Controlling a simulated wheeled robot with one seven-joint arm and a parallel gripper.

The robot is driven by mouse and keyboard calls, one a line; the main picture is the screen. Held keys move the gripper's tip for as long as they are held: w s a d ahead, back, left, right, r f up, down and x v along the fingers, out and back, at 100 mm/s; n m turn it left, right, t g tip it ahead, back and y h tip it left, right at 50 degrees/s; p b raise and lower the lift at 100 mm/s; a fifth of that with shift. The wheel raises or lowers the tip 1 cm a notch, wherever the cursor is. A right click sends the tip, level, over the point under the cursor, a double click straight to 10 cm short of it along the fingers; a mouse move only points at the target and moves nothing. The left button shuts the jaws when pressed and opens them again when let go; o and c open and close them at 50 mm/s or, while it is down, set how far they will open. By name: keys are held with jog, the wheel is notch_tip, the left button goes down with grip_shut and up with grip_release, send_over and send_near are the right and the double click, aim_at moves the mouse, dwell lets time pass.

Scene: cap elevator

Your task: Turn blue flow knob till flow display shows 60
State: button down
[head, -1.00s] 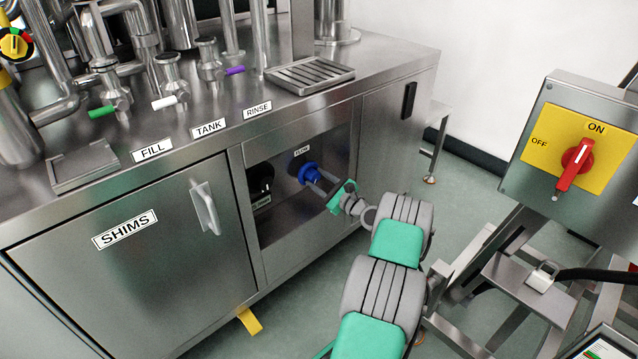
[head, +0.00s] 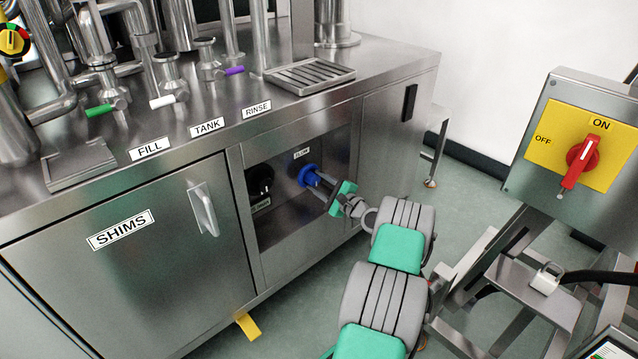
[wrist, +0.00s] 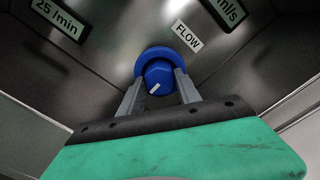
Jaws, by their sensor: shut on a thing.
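The blue flow knob (head: 310,175) sits in the recessed panel of the steel cabinet, below a FLOW label (head: 301,153). In the wrist view the knob (wrist: 158,77) has a white pointer mark on its face, pointing to the lower left. My gripper (wrist: 158,92) is shut on the knob, with one grey finger on each side; it also shows in the head view (head: 322,180). At the top right of the wrist view, a display (wrist: 226,10) ends in "mls"; its number is cut off by the frame edge.
A black knob (head: 260,180) sits left of the blue one in the same recess. The recess walls surround my gripper. A red ON/OFF switch (head: 582,158) stands at the right.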

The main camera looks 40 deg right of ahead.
jog(key=c, duration=0.8)
grip_release()
jog(key=shift+c, duration=0.2)
jog(key=shift+s, duration=0.1)
jog(key=s+p, duration=0.3)
jog(key=s, duration=0.4)
jog(key=shift+s, duration=0.35)
